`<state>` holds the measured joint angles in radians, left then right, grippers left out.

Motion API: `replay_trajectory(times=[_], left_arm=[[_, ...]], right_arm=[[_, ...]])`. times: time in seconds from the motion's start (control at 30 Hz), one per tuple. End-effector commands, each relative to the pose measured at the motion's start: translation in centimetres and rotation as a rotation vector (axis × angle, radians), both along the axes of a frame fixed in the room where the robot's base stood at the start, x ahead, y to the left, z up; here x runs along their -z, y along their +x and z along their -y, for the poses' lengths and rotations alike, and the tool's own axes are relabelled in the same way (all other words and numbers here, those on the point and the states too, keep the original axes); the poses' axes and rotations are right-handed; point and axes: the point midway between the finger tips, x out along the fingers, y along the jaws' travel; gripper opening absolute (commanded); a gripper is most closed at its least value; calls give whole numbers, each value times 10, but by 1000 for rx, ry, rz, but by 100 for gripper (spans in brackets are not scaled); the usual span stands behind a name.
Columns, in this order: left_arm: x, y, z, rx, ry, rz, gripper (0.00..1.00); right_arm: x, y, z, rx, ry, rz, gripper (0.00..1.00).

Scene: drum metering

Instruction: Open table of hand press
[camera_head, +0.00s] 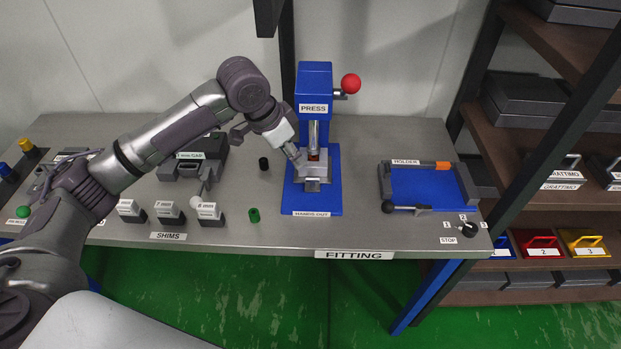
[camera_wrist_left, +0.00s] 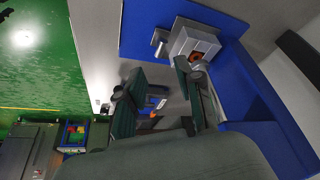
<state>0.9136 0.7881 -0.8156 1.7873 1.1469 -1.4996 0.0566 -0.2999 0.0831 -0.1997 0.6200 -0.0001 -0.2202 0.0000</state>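The blue hand press (camera_head: 313,82) with a red ball on its lever (camera_head: 350,83) stands upright at the back middle of the bench. Its small grey table (camera_head: 315,173) sits under the ram on the blue base plate (camera_head: 327,205). In the wrist view the grey table (camera_wrist_left: 204,43) shows an orange-brown part (camera_wrist_left: 195,57) in its middle. My left gripper (camera_head: 296,157) is at the left side of the press table, very close to it. In the wrist view the fingers (camera_wrist_left: 158,85) are apart with nothing between them; contact with the table cannot be told. My right gripper is out of view.
A blue holder fixture (camera_head: 430,188) lies to the right, with a black rotary switch (camera_head: 469,229) near the front edge. A black cylinder (camera_head: 264,163), a green cylinder (camera_head: 254,215) and labelled shim blocks (camera_head: 170,212) are to the left. Shelves (camera_head: 560,130) stand at right.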

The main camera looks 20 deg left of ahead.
Motion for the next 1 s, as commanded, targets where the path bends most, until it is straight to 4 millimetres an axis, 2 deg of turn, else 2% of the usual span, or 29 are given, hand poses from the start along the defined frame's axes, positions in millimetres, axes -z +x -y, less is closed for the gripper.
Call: replay_trajectory(times=[0.3,0.5,0.7,1.0], left_arm=[[62,18,18,1,1,-3,36],[94,29,26,1,0,-1,36],[110,34,30,1,1,1,36],[113,35,31,1,1,2,36]], right_arm=[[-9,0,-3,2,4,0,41],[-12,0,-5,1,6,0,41],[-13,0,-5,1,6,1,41],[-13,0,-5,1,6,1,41]])
